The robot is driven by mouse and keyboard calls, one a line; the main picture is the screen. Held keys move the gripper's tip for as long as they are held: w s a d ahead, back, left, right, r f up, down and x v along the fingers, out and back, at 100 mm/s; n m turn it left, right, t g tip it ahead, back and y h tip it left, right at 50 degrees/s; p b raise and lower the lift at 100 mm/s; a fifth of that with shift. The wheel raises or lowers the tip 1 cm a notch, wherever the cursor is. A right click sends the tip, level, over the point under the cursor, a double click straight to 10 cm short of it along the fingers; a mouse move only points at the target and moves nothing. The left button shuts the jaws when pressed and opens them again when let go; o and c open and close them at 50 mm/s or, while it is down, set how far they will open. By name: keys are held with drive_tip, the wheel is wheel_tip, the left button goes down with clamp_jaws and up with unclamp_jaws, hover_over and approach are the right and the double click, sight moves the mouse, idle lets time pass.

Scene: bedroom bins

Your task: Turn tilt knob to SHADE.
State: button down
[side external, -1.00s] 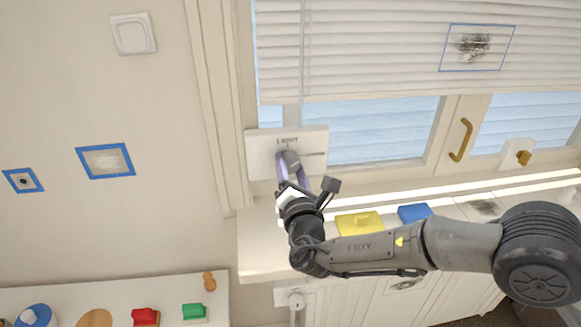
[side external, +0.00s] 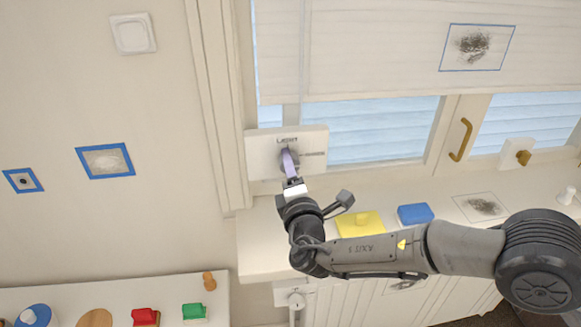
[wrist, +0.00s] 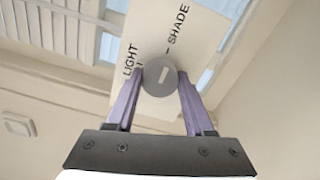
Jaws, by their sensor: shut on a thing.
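The tilt knob (wrist: 158,77) is a round grey dial on a white plate (wrist: 182,35) marked LIGHT and SHADE. It has a short pale mark on its face; I cannot tell which label it lines up with. My gripper (wrist: 160,84) has its two purple fingers on either side of the knob, shut on it. In the side view my gripper (side external: 289,160) reaches up to the plate (side external: 259,156) and mostly hides the knob. The white blind (side external: 370,50) above the window has its slats nearly flat, with faint lines.
A brass window handle (side external: 461,140) is to the right. A shelf (side external: 255,262) edge runs under the wrist.

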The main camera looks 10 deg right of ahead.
idle(0.4)
drive_tip(key=shift+c, duration=1.4)
unclamp_jaws()
drive_tip(key=s, duration=1.4)
drive_tip(key=shift+w, duration=0.1)
